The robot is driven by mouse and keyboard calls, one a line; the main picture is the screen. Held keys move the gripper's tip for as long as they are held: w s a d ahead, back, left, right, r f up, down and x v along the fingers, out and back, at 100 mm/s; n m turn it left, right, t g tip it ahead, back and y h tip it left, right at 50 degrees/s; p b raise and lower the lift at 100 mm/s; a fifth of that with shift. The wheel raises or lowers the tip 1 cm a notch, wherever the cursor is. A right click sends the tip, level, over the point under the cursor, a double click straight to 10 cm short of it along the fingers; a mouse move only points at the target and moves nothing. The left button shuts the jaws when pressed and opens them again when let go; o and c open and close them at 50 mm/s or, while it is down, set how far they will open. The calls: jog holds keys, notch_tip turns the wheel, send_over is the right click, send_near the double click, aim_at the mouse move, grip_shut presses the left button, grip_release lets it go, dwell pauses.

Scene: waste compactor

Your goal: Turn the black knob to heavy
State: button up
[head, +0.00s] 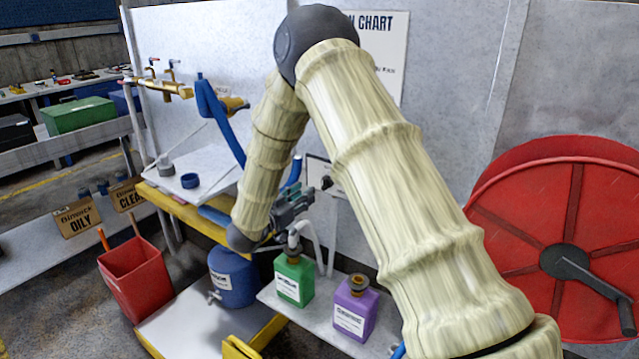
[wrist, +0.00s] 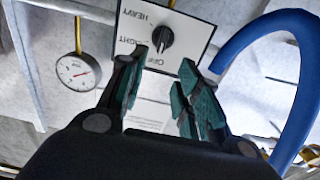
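The black knob (wrist: 163,37) sits on a white panel (wrist: 196,38) at the top of the wrist view. The panel reads HEAVY at upper left, a partly covered word that looks like LIGHT below it, and OFF at the bottom. The knob's pale mark seems to point toward OFF. My gripper (wrist: 163,64) is open and empty, its teal fingertips spread below and to either side of the knob, apparently not touching it. In the head view the knob (head: 326,182) shows small beside my gripper (head: 306,195), against the wall.
A round gauge (wrist: 77,71) is left of the panel and a thick blue hose (wrist: 262,35) curves on the right. In the head view, green (head: 293,281) and purple (head: 355,308) jugs stand below my gripper. A red reel (head: 545,220) is at the right.

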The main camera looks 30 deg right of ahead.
aim_at(323, 181)
jog(key=p+x, duration=0.1)
jog(key=x, duration=0.8)
jog(key=shift+d+f+p, duration=0.1)
jog(key=shift+d+p, duration=0.05)
jog(key=shift+p, duration=0.2)
grip_shut()
